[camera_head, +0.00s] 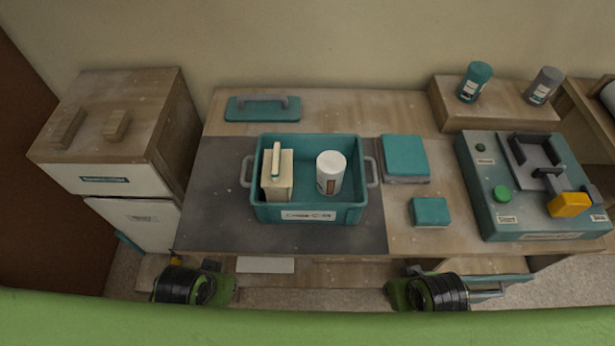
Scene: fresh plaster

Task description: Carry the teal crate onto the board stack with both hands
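The teal crate (308,214) is an open box with a grey handle at each side and a white label on its front. It sits level on a dark grey mat (215,215) on the wooden bench. Inside are a cream block with a handle (277,187) and a white jar (330,174). My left gripper (193,283) and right gripper (438,289) are low, in front of the bench, apart from the crate. Their fingers are too unclear to read. Which thing is the board stack is not certain; a stacked pair of teal and grey slabs (405,157) lies right of the crate.
A wood-topped white cabinet (104,140) stands at the left. A teal float (262,110) lies behind the crate, a small teal block (430,211) at its right. A teal machine (520,187) fills the right end. Two canisters stand on a wooden riser (500,112).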

